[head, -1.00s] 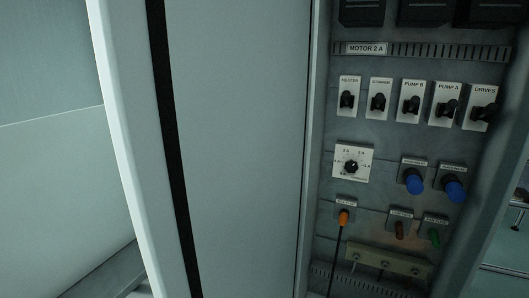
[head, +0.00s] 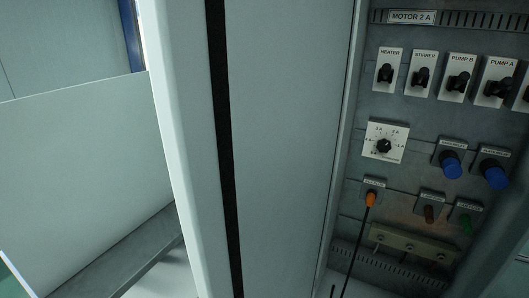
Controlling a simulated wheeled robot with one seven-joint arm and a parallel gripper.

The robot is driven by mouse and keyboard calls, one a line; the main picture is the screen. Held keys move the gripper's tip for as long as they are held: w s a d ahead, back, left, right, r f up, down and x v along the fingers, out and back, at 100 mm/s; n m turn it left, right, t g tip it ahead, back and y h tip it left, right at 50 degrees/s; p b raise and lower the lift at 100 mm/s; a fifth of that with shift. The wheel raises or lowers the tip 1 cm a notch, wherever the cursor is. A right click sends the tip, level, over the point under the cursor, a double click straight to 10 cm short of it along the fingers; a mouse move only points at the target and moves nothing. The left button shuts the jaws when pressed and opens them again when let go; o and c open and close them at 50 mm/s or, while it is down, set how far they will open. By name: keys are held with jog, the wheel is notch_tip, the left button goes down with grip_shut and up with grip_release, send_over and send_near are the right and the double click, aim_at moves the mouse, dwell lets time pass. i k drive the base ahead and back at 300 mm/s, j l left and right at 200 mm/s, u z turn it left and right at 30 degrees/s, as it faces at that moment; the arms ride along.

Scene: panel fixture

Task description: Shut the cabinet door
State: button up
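The cabinet door (head: 285,150) stands open in the head view, a tall pale grey panel with a dark seal strip (head: 224,150) along its left side. Its right side meets the cabinet (head: 352,130), whose inside shows on the right. My gripper is not in view. No handle shows on the visible part of the door.
Inside the cabinet are a row of labelled switches (head: 458,83), a dial (head: 384,143), blue plugs (head: 452,164) and an orange plug (head: 371,198) with a black cable. Pale panels (head: 85,185) and a grey ledge (head: 130,255) lie left of the door.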

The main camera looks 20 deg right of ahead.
aim_at(249, 96)
jog(key=i+j+z, duration=0.15)
jog(key=j, duration=0.15)
jog(key=i+j+z, duration=0.15)
jog(key=j, duration=0.15)
jog(key=i+j+z, duration=0.1)
jog(key=j, duration=0.25)
jog(key=i+j+z, duration=0.15)
jog(key=j, duration=0.2)
